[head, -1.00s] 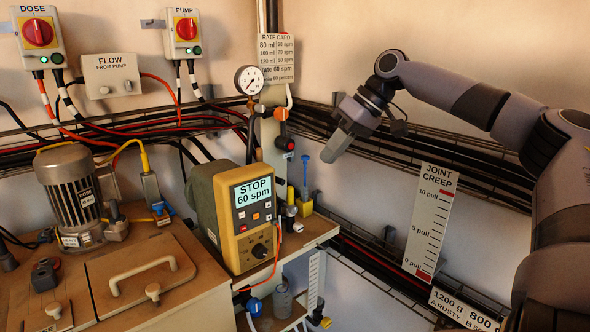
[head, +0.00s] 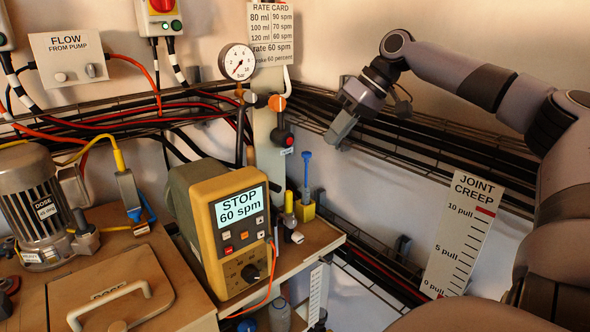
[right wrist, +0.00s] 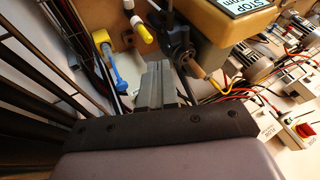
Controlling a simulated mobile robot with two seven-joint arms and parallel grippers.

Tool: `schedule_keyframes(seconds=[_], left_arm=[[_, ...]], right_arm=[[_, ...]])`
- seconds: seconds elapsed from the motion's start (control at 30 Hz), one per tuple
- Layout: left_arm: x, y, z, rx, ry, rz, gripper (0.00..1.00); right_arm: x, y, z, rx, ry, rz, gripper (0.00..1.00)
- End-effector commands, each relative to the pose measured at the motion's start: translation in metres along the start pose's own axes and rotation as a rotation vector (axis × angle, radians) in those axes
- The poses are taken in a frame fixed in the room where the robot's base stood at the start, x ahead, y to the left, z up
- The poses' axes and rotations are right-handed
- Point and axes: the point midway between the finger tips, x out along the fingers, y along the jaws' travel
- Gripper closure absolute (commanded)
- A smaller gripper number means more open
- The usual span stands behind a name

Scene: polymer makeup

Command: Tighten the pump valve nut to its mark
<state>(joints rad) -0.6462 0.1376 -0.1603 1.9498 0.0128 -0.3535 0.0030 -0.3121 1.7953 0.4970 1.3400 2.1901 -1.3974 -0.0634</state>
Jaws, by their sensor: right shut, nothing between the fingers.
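The pump (head: 228,238) is a yellow-fronted box with a grey-green body, and its display reads STOP 60 spm. It stands on the bench, and part of its yellow casing shows in the right wrist view (right wrist: 232,22). I cannot make out which part is its valve nut or the mark. My left gripper is not in view.
A yellow block with a blue-topped tool (head: 305,208) stands right of the pump. Black cables in wire trays (head: 420,143) run along the wall. A motor (head: 38,200) stands left.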

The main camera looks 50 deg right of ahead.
Motion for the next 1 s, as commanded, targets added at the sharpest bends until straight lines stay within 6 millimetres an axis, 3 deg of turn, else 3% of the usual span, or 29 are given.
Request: schedule_keyframes(seconds=[0.27, 0.77, 1.0], left_arm=[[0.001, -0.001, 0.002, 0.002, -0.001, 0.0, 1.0], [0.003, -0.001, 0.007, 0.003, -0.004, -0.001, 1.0], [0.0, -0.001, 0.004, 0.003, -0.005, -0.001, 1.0]], right_arm=[[0.017, 0.001, 0.001, 0.0, -0.004, 0.001, 1.0], [0.101, 0.0, 0.001, 0.001, -0.006, 0.001, 1.0], [0.117, -0.026, 0.002, -0.003, -0.002, 0.001, 1.0]])
